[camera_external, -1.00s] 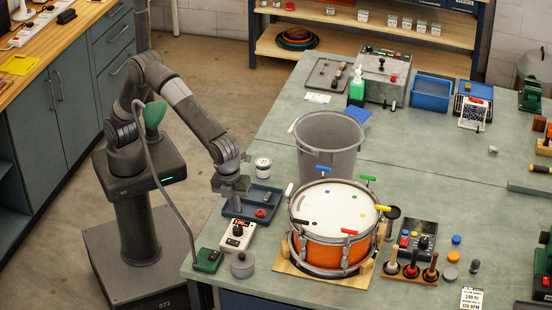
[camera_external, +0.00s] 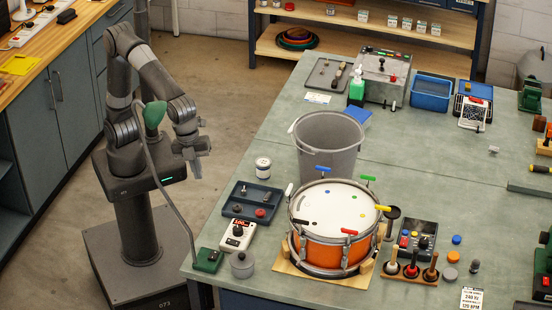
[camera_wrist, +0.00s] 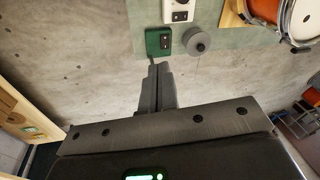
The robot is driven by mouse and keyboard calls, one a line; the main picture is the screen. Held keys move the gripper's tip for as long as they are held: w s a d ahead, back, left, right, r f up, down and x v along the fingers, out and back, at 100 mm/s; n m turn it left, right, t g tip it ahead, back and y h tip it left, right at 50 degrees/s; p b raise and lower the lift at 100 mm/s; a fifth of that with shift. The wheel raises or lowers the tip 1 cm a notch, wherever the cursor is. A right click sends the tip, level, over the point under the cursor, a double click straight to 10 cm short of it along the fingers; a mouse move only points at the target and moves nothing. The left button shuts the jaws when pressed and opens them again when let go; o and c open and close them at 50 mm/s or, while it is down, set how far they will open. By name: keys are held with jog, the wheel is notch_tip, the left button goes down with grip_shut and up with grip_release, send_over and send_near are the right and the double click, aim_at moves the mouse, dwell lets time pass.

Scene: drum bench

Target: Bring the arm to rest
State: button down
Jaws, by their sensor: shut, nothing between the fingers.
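My gripper (camera_external: 197,174) is off the left edge of the bench, above the floor beside my base, with its fingers pointing down. In the wrist view my gripper (camera_wrist: 160,66) shows its two fingers together with nothing between them. My arm is folded back over my base. The orange drum (camera_external: 333,245) stands on the bench to the right of my gripper, well apart from it, and its edge also shows in the wrist view (camera_wrist: 265,8).
The green bench (camera_external: 270,160) has a dark tray (camera_external: 252,201), a white control box (camera_external: 237,236), a small green box (camera_external: 208,260) and a grey round weight (camera_external: 242,265) near its left edge. A grey bin (camera_external: 328,146) stands behind the drum. The floor left of the bench is clear.

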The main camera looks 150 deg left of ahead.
jog(key=s+d+r+n+t, duration=0.1)
jog(key=s+d+r, duration=0.15)
jog(key=s, duration=0.45)
jog(key=s+d+r+n+t, duration=0.1)
jog(key=s+d+n, duration=0.1)
jog(key=s+d, duration=0.3)
jog(key=s+d+f+n, duration=0.1)
jog(key=s+f, duration=0.1)
jog(key=s, duration=0.5)
jog(key=s+d+f+n+t+h, duration=0.1)
jog(key=s+d+f+n, duration=0.1)
jog(key=s, duration=0.6)
jog(key=shift+s+d+f, duration=0.2)
jog(key=shift+f, duration=0.2)
jog(key=c, duration=2.2)
grip_release()
